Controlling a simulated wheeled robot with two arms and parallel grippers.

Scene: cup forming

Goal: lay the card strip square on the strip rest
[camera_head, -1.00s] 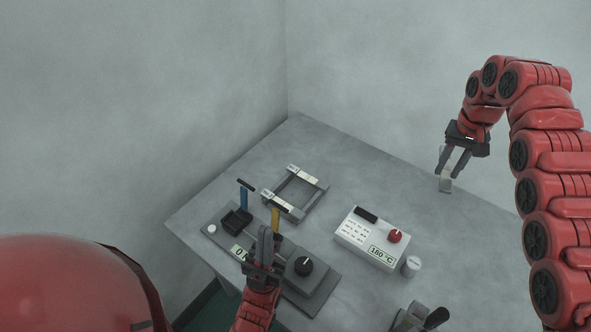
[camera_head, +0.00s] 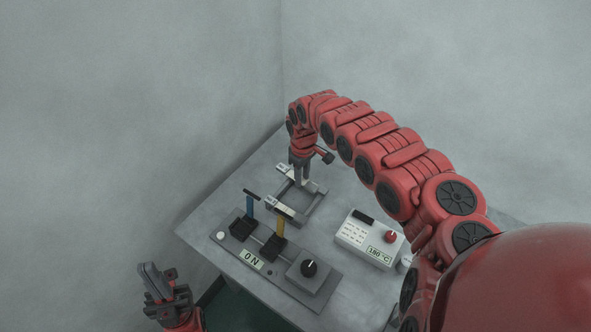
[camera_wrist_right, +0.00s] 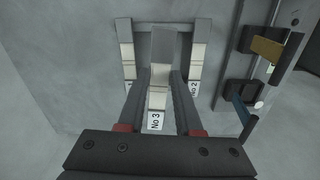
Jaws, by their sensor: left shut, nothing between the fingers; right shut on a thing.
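The card strip, a pale band with a grey far end and a "No 3" label (camera_wrist_right: 157,100), is between the fingers of my right gripper (camera_head: 301,180), which is shut on it. The strip rest is a grey rectangular frame (camera_head: 313,209) on the table. In the right wrist view the held strip looks nearer the camera than the rest (camera_wrist_right: 163,27), between and roughly parallel to two similar pale strips, one at left (camera_wrist_right: 126,48) and one labelled "No 2" (camera_wrist_right: 199,58). Any contact with the rest cannot be told. My left gripper (camera_head: 155,277) is shut and empty, off the table's front-left edge.
A white box (camera_head: 362,240) showing 180 °C with a red knob stands at right. My right arm covers much of the right side.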

